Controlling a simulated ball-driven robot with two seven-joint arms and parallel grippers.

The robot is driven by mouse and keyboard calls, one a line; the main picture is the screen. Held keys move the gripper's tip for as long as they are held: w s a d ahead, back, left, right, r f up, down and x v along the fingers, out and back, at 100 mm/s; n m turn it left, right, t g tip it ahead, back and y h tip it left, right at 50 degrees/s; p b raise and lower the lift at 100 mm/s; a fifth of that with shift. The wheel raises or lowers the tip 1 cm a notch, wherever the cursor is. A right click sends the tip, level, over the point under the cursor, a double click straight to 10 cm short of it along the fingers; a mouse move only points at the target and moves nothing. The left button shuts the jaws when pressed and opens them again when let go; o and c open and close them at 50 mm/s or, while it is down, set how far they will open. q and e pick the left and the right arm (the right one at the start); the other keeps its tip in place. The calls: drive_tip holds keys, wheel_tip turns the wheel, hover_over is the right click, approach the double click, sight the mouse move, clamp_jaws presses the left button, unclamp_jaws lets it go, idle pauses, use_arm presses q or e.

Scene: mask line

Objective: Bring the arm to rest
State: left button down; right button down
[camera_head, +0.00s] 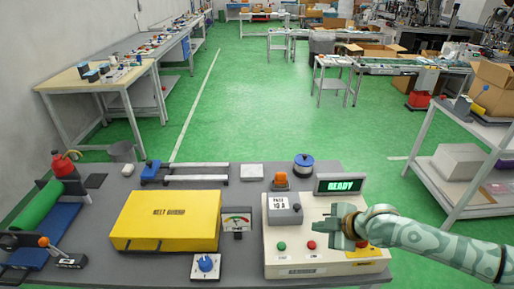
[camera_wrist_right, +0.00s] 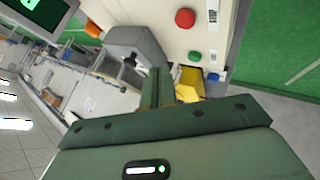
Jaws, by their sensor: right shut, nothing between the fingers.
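My right gripper (camera_head: 347,226) hangs over the right part of the cream control panel (camera_head: 290,257) on the bench, its arm coming in from the right. Its fingers are shut with nothing between them. In the right wrist view the closed fingers (camera_wrist_right: 158,88) point toward the panel face, with a red button (camera_wrist_right: 185,18) and a green button (camera_wrist_right: 195,56) nearby. In the head view, the red button (camera_head: 311,245) and green button (camera_head: 282,246) lie left of the gripper. Whether the fingers touch the panel is not clear. My left gripper is not in view.
A display (camera_head: 338,185) reading READY stands behind the gripper, with an orange beacon (camera_head: 281,180) to its left. A yellow box (camera_head: 168,221), a gauge (camera_head: 237,222) and a blue knob (camera_head: 206,264) sit further left. Green floor (camera_head: 265,110) lies open beyond the bench.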

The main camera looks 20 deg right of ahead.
drive_tip(key=s+a+f, duration=0.2)
drive_tip(key=s+a, duration=0.5)
drive_tip(key=a, duration=0.3)
drive_tip(key=s+d+r+m+g+h, duration=0.1)
drive_tip(key=s+d+r+m+h, duration=0.2)
drive_tip(key=s+d+m+h, duration=0.8)
drive_tip(key=s+a+f+n+g+y+b, duration=0.1)
drive_tip(key=s+a+f+y, duration=0.1)
drive_tip(key=f, duration=0.8)
drive_tip(key=s+a+f+n+g+y, duration=0.1)
drive_tip(key=s+a+f, duration=0.15)
drive_tip(key=f, duration=0.65)
drive_tip(key=s+a+f+n+g+y+b, duration=0.1)
drive_tip(key=s+f+y, duration=0.1)
drive_tip(key=f, duration=0.8)
drive_tip(key=s+f+m+g+y+b, duration=0.1)
drive_tip(key=s+f+m+g, duration=0.2)
drive_tip(key=s+f, duration=1.2)
drive_tip(key=s, duration=0.4)
drive_tip(key=shift+s+d+f+y, duration=0.15)
drive_tip(key=shift+d+y, duration=0.05)
drive_tip(key=shift+y, duration=0.1)
